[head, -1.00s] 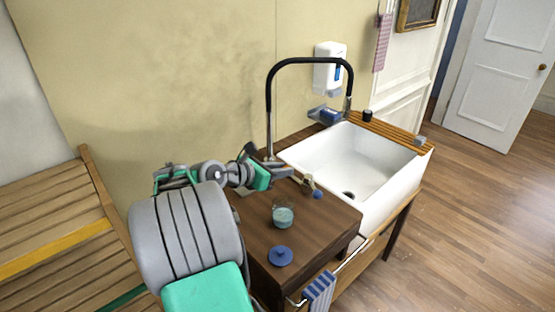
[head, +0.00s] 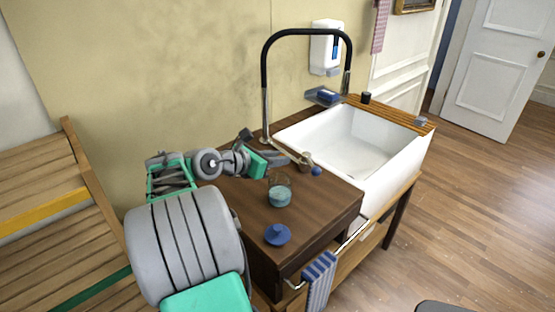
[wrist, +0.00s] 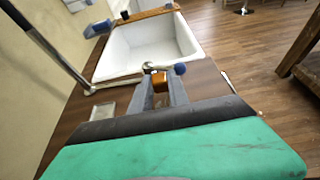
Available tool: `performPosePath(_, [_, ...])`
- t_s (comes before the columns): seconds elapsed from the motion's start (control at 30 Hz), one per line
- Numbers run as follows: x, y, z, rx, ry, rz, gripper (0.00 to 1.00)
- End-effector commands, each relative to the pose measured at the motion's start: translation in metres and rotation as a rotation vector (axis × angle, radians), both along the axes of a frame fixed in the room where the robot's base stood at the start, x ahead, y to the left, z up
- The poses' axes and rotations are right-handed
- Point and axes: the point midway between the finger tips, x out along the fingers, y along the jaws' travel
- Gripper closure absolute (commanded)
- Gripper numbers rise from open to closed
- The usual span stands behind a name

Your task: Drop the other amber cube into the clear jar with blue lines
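The clear jar (head: 279,193) with blue lines stands on the dark wooden counter left of the sink, right of and nearer than my gripper in the head view. My gripper (head: 284,159) is low over the counter, reaching toward the sink. In the wrist view my gripper's (wrist: 160,92) two grey fingers are apart. An amber block (wrist: 160,82) shows between or just beyond the fingertips; contact is not clear. A small tan item (head: 306,158) and a blue ball (head: 316,171) lie just beyond the fingertips.
A blue lid (head: 277,235) lies near the counter's front. The white sink (head: 340,145) is to the right, and the black faucet (head: 266,85) rises behind my gripper. A striped towel (head: 318,280) hangs in front. A small clear item (wrist: 102,110) lies left of my fingers.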

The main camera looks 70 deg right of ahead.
Motion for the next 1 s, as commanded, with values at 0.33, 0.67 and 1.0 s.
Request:
performPosePath(0.33, [0.000, 0.000, 0.000, 0.000, 0.001, 0.000, 0.54])
performPosePath(0.67, [0.008, 0.012, 0.005, 0.001, -0.001, 0.004, 0.54])
performPosePath(1.0, [0.032, 0.061, 0.028, 0.000, 0.000, 0.003, 0.54])
